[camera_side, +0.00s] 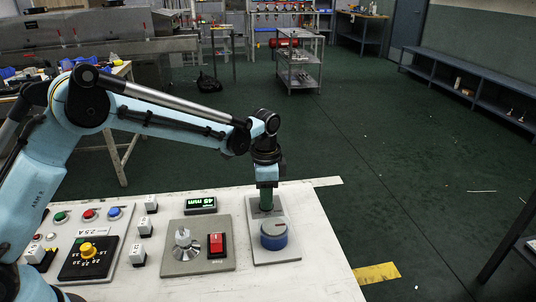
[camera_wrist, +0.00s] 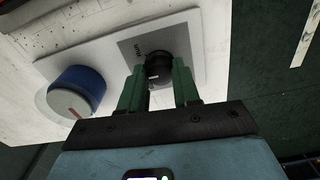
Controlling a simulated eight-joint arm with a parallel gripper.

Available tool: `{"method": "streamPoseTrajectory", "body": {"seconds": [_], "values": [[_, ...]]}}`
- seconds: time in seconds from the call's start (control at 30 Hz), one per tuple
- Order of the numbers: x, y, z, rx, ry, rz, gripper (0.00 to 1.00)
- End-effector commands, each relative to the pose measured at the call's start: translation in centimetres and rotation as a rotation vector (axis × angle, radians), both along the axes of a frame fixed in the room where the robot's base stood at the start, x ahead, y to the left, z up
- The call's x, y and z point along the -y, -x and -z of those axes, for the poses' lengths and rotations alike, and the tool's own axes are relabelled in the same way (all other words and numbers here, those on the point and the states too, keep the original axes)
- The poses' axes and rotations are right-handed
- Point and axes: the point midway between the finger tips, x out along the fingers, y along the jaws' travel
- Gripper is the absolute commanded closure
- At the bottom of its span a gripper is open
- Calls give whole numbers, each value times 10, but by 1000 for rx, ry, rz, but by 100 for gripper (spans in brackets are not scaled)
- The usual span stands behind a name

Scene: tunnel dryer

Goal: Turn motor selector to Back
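My gripper (camera_side: 266,207) points straight down over the far part of a light plate (camera_side: 290,243) on the table. In the wrist view its two green fingers (camera_wrist: 159,85) are apart, one on each side of a small black knob (camera_wrist: 158,66). I cannot tell whether they touch it. No readable text names the motor selector.
Left of the plate, a grey panel (camera_side: 180,266) carries a silver dial (camera_side: 184,244) and a red switch (camera_side: 216,244). A green-lit display (camera_side: 201,204) stands behind it. Farther left are a yellow knob (camera_side: 88,250) and several push buttons. The table's right corner is clear.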

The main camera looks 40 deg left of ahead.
Motion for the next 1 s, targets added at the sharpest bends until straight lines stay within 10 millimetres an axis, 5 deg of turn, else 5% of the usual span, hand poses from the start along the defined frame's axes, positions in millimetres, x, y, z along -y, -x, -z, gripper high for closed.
{"method": "streamPoseTrajectory", "body": {"seconds": [0.13,0.57,1.0], "values": [[0,0,0,0,0,0,99],[0,0,0,-1,1,-108,99],[1,-1,0,1,1,-482,99]]}}
